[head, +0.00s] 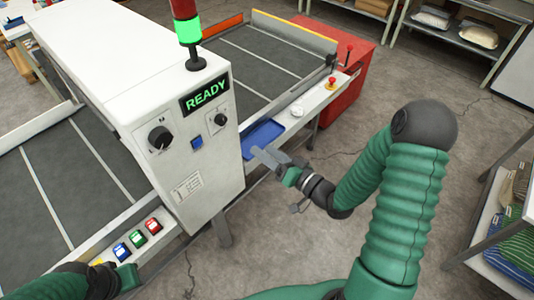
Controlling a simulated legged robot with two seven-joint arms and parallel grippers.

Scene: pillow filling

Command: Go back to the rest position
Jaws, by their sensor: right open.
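My right arm, in green ribbed sleeves, comes in from the right of the head view. Its right gripper (264,156) is open, with its grey fingers at the near edge of a blue tray (262,134); I see nothing between them. I cannot tell whether the fingers touch the tray. My left arm comes in at the bottom left, and its left gripper (128,277) is low beside the machine's front panel. Its fingers are too unclear to tell open from shut.
A white machine (190,150) with a lit READY sign (206,95) and a green lamp (188,30) stands over a grey conveyor (255,62). Coloured buttons (137,239) line its near edge. A red cabinet (345,80) is behind. Shelves with folded cloth (515,245) stand at right. The floor between is clear.

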